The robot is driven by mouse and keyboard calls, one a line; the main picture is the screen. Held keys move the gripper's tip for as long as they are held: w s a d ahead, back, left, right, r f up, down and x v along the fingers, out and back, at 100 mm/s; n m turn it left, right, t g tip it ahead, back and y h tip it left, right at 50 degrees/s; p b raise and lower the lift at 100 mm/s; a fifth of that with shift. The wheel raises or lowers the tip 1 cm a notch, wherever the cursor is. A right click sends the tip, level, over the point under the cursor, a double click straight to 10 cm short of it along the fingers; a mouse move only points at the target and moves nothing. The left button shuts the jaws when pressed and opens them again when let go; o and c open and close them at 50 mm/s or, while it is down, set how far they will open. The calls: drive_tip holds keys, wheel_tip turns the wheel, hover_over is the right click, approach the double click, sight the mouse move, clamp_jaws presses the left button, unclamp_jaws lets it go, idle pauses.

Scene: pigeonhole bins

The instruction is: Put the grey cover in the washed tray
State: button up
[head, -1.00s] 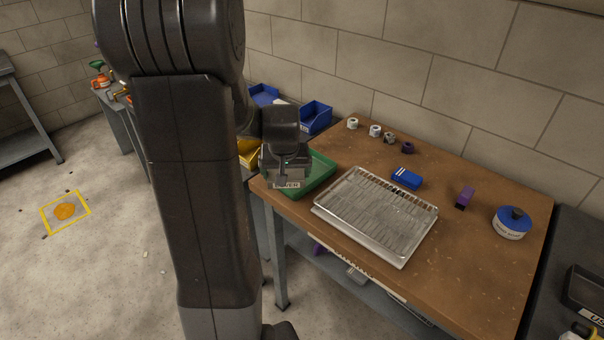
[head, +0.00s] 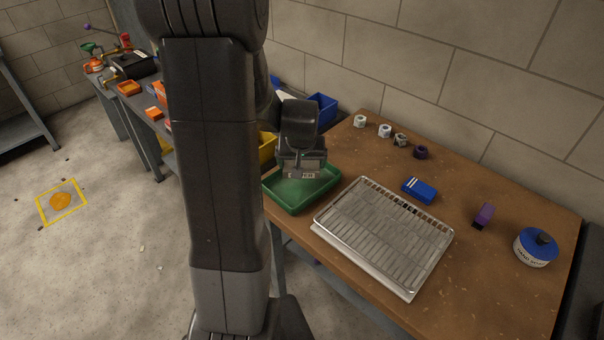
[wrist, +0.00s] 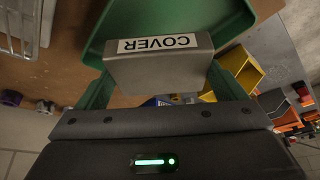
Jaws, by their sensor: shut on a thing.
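My gripper (head: 301,160) is shut on the grey cover (wrist: 158,68), a grey block with a white label reading COVER. The cover also shows in the head view (head: 302,172), held over the back part of a green tray (head: 291,200). The tray sits at the left end of the brown table and looks empty where I can see it. It shows behind the cover in the wrist view (wrist: 215,14). I see no label on the tray, and cannot tell whether the cover touches it.
A wire rack tray (head: 385,235) lies just right of the green tray. A blue box (head: 420,190), a purple item (head: 483,215), several tape rolls (head: 385,131) and a blue-topped tub (head: 536,247) stand farther right and back. Yellow (head: 267,147) and blue bins (head: 323,107) are behind.

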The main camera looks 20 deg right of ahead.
sight(302, 185)
drive_tip(key=shift+f, duration=2.65)
drive_tip(key=shift+f, duration=0.15)
drive_tip(key=o, duration=1.1)
drive_tip(key=shift+r, duration=0.35)
drive_tip(key=v, duration=1.1)
drive_tip(key=shift+s+a+r, duration=0.1)
drive_tip(key=shift+s+r, duration=0.15)
